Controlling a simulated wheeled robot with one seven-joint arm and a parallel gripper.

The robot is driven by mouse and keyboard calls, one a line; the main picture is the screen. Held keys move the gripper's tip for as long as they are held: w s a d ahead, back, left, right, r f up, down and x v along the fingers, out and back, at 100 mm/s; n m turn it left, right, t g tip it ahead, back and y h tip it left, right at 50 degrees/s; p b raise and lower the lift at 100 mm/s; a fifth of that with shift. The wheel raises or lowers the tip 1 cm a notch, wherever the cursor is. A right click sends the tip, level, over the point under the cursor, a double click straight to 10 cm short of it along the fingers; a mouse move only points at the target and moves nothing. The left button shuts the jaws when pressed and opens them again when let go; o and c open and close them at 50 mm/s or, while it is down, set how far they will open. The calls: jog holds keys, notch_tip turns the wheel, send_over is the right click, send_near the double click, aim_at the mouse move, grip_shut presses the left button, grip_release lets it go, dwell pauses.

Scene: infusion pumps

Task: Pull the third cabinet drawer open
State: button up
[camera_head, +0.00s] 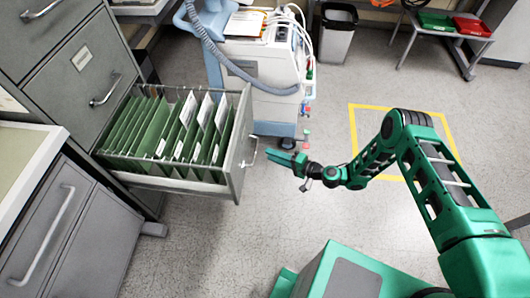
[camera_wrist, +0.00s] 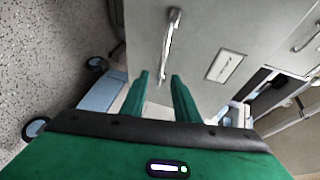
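The grey filing cabinet (camera_head: 80,65) stands at the left in the head view. One drawer (camera_head: 238,135) is pulled far out, below two closed fronts with handles. It holds a row of green hanging files (camera_head: 170,130). Its silver bar handle (camera_head: 251,151) is on the front face; the handle also shows in the wrist view (camera_wrist: 170,38). My gripper (camera_head: 275,156) is just off the drawer front, close beside the handle. In the wrist view its two green fingers (camera_wrist: 159,78) are apart, with the handle's near end appearing between them. I cannot tell whether they touch it.
A white medical machine on a blue wheeled base (camera_head: 262,65) stands just behind the open drawer. A grey bin (camera_head: 337,35) and a stand with green and red trays (camera_head: 470,27) are at the back. A low cabinet (camera_head: 70,225) is front left.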

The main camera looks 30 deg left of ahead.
jog(key=shift+v, duration=1.2)
